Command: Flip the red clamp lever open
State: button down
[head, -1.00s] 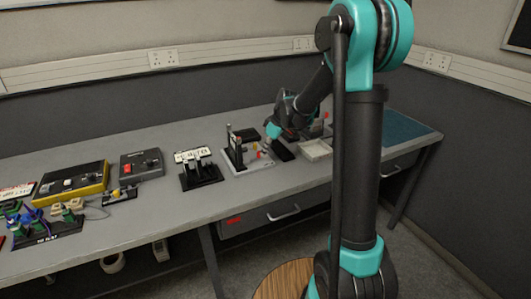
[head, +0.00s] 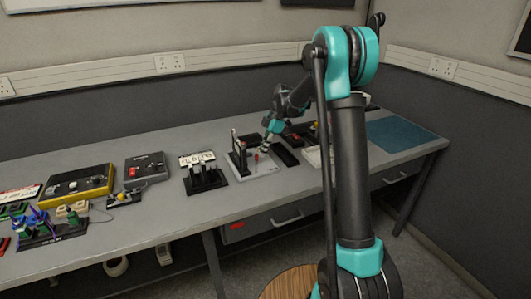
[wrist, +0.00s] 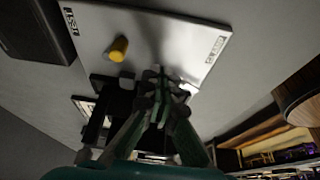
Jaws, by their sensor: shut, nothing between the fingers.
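The clamp fixture (head: 262,169) is a pale plate with a dark upright frame at its left, in the middle of the bench. A small red part (head: 257,157), probably the clamp lever's tip, shows near the frame; its angle is too small to tell. My gripper (head: 266,149) is shut and empty, pointing down over the plate just right of the red part. I cannot tell if they touch. In the wrist view my gripper (wrist: 157,85) is over the plate (wrist: 185,30), near black clamp parts and a yellow knob (wrist: 118,48). No red shows there.
A dark block (head: 285,157) lies just right of the plate. A black stand with a labelled card (head: 205,178) is to its left. Further left are a grey box (head: 147,169) and a yellow-edged box (head: 78,186). A blue mat (head: 400,134) lies at right.

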jog(key=shift+s, duration=0.2)
jog(key=shift+s+a, duration=0.15)
jog(key=shift+s, duration=0.45)
